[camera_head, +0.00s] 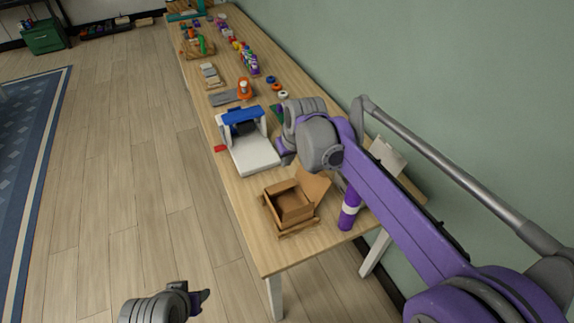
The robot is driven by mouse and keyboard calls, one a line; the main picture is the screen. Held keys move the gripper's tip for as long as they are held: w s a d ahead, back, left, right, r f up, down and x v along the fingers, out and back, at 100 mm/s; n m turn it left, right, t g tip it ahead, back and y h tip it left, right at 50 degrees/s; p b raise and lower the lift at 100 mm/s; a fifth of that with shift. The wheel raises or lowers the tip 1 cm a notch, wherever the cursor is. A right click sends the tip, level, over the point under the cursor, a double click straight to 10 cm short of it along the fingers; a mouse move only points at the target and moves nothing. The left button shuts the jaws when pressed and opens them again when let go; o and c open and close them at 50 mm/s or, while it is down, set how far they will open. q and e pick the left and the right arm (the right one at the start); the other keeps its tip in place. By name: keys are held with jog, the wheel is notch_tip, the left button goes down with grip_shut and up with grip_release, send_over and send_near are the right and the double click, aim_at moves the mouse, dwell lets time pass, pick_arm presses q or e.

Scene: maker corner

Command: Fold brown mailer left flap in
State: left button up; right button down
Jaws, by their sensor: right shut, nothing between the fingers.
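The brown mailer (291,204) stands open on the near end of the wooden table, its inside visible. One flap (314,184) sticks out at its back right, and narrower flaps or edges show along its left and front sides. My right gripper (284,152) is above the table behind the mailer, beside the white printer-like machine. It is shut and empty, apart from the mailer, and partly hidden by its own wrist. My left gripper (198,299) is low at the bottom of the view, over the floor and away from the table. Its finger opening cannot be made out.
A white machine with a blue top (250,150) stands behind the mailer. A purple cylinder with a white band (349,209) stands to its right, near the wall. Spools, small bottles and trays line the table's far part. Wooden floor (150,180) lies open left of the table.

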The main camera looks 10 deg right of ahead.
jog(key=x, duration=0.7)
jog(key=shift+w+f, duration=0.1)
jog(key=shift+f, duration=0.15)
jog(key=f, duration=0.1)
jog(key=s+f, duration=0.1)
jog(key=f, duration=0.1)
jog(key=shift+d+f, duration=0.1)
jog(key=shift+f, duration=0.05)
jog(key=shift+s+f, duration=0.2)
jog(key=shift+f, duration=0.25)
jog(key=s+f+t+b, duration=0.1)
jog(key=b, duration=0.1)
jog(key=f+t+y+b, duration=0.1)
jog(key=t+b, duration=0.1)
jog(key=shift+s+d, duration=0.35)
jog(key=shift+s+f+t, duration=0.1)
jog(key=shift+f+t, duration=0.15)
jog(key=shift+t, duration=0.05)
jog(key=shift+r, duration=0.1)
